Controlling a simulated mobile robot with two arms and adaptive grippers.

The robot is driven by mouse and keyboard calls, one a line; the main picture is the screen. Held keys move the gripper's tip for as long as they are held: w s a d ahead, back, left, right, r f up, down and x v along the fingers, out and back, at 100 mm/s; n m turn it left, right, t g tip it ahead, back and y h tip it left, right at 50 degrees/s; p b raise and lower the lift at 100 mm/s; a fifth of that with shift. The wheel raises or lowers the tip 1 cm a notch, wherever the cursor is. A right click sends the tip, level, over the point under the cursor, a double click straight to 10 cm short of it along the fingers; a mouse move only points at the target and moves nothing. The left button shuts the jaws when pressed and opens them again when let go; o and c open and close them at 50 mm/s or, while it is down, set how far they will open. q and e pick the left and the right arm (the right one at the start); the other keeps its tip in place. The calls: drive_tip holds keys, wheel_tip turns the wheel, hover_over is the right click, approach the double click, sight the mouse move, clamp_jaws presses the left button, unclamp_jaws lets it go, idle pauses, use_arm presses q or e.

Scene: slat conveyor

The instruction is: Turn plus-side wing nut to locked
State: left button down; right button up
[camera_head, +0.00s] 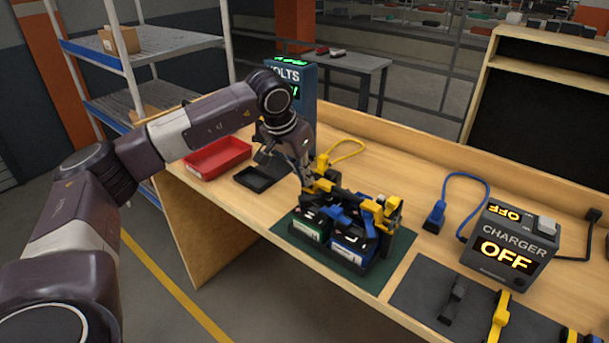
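A green battery (311,226) and a blue battery (351,246) stand side by side in a dark holder on a green mat (290,247). Yellow and black clamp parts (372,207) sit over their tops. The wing nut is too small and crowded to make out among these parts, so its position cannot be told. My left gripper (306,182) points down at the back left of the batteries, close to the yellow and black parts. Its fingers blend into them, so I cannot tell whether it is open or touching. My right gripper is out of view.
A voltmeter box (303,84) stands behind my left arm. A red tray (217,158) and a black tray (254,180) lie left. A yellow cable (347,144) lies behind the batteries. A blue plug (434,218) and a charger reading OFF (508,250) are right; a dark mat (419,294) holds tools.

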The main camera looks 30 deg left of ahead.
use_arm(q)
drive_tip(key=shift+r, duration=0.1)
drive_tip(key=c, duration=2.2)
unclamp_jaws()
drive_tip(key=shift+o, duration=0.2)
